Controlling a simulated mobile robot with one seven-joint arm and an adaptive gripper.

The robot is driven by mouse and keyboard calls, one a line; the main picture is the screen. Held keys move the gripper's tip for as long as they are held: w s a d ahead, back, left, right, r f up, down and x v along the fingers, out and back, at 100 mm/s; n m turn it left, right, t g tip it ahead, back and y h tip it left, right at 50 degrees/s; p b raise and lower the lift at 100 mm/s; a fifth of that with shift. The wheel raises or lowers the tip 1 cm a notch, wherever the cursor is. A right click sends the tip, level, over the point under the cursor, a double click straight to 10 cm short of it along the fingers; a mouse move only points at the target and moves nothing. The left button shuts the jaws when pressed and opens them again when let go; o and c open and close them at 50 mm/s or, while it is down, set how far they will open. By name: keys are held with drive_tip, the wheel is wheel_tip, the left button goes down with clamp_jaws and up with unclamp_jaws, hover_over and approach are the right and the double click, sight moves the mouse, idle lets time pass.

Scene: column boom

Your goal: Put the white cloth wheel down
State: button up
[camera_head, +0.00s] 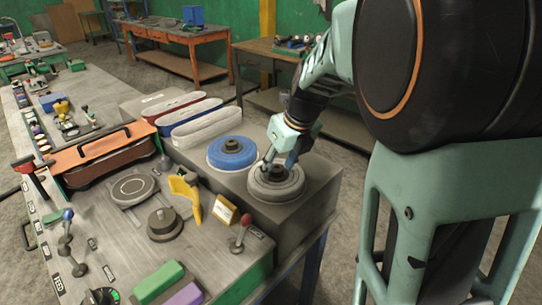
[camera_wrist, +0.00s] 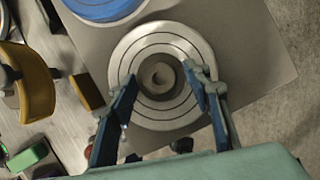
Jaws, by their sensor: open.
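The white cloth wheel (camera_head: 276,183) lies flat on the grey block (camera_head: 318,187) at the bench's right end, beside the blue wheel (camera_head: 232,152). In the wrist view the white wheel (camera_wrist: 190,47) shows as a pale disc with dark rings and a round hub with a hole. My gripper (camera_head: 272,158) is just above the wheel. Its two fingers (camera_wrist: 160,88) are spread apart on either side of the hub, and the jaws are open. Whether the fingertips touch the wheel or hub, I cannot tell.
Several belts (camera_head: 207,128) lie behind the blue wheel. A bare spindle hub (camera_head: 164,222), a yellow guard (camera_head: 187,192) and a red-knobbed lever (camera_head: 242,229) stand left of the block. Green and purple bars (camera_head: 184,296) lie at the front. Open floor lies right of the block.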

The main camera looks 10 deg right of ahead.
drive_tip(key=p+v, duration=1.1)
drive_tip(key=v, duration=0.1)
drive_tip(key=shift+r, duration=0.15)
